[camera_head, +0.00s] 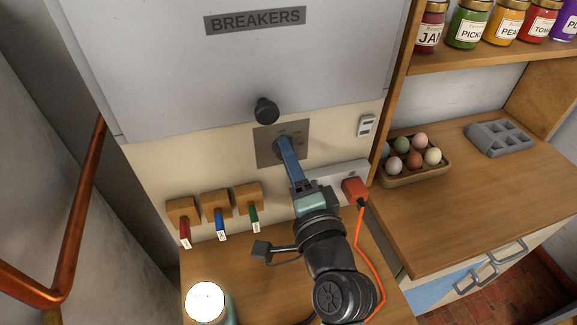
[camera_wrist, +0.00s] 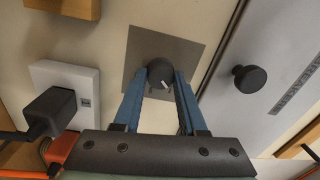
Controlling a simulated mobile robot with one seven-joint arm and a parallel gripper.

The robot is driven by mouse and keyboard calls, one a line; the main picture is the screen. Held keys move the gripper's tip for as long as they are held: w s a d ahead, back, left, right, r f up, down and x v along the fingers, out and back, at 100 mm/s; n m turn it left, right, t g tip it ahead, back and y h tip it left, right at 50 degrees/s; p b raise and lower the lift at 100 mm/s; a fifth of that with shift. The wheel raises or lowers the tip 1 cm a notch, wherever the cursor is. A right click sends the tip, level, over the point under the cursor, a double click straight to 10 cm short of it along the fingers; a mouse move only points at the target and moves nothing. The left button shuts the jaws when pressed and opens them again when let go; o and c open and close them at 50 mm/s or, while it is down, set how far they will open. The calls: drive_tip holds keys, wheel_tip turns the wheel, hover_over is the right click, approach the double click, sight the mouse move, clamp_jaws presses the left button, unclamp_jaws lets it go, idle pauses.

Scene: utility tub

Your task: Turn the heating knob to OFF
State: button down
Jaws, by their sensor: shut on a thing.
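The heating knob (camera_wrist: 160,74) is a small dark round knob with a white pointer mark. It sits on a square grey metal plate (camera_head: 262,148) on the cream wall under the breaker box. My gripper (camera_head: 283,143) reaches up to the plate, and its blue fingers cover the knob in the head view. In the wrist view my gripper (camera_wrist: 160,80) has one finger on each side of the knob and is shut on it. The pointer slants toward the lower right in the wrist view. The labels on the plate are too small to read.
The breaker box (camera_head: 240,60) with a black knob (camera_head: 265,110) is just above. A power strip (camera_head: 338,184) with an orange plug (camera_head: 355,190) is right of my gripper. Several tagged hooks (camera_head: 217,205) hang left. An egg tray (camera_head: 413,170) stands on the right counter.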

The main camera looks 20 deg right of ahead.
drive_tip(key=shift+n+b, duration=2.7)
drive_tip(key=shift+n, duration=1.6)
drive_tip(key=shift+c, duration=2.3)
unclamp_jaws()
drive_tip(key=shift+s, duration=0.1)
drive_tip(key=s+b, duration=0.1)
drive_tip(key=s, duration=1.1)
drive_tip(key=shift+s+d, duration=0.25)
drive_tip(key=shift+s, duration=0.15)
drive_tip(key=shift+w, duration=0.1)
